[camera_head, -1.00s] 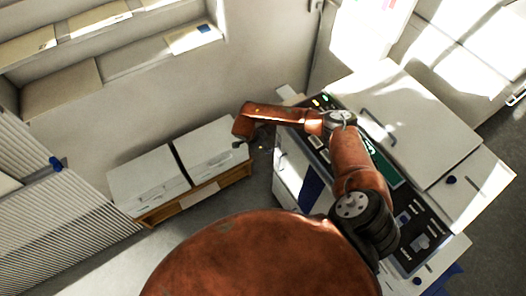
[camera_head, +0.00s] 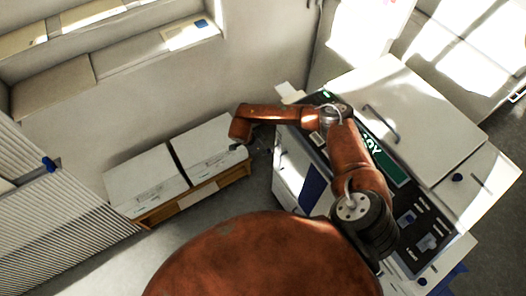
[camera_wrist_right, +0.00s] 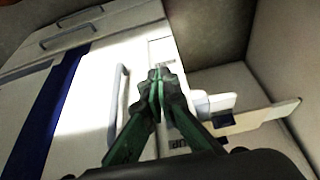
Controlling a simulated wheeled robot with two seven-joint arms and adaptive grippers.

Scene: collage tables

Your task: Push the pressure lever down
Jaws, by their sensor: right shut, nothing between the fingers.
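The copier-like machine (camera_head: 415,115) stands at the right of the head view, with a dark control panel along its near edge. In the right wrist view, a pale lever-like part (camera_wrist_right: 215,103) sticks out of the machine's side, just right of my fingertips. I cannot tell for sure that it is the pressure lever. My right gripper (camera_wrist_right: 158,76) has green fingers shut together with nothing between them. The fingertips overlap the machine's pale side in the picture, and contact cannot be told. In the head view the right gripper (camera_head: 258,147) is small and dark at the arm's end.
Two white boxes (camera_head: 145,180) stand on a low wooden stand (camera_head: 195,196) left of the gripper. A pale tray or ledge (camera_wrist_right: 265,121) lies right of the lever-like part. A vertical handle (camera_wrist_right: 118,105) is on the machine's front. Grey floor shows between stand and machine.

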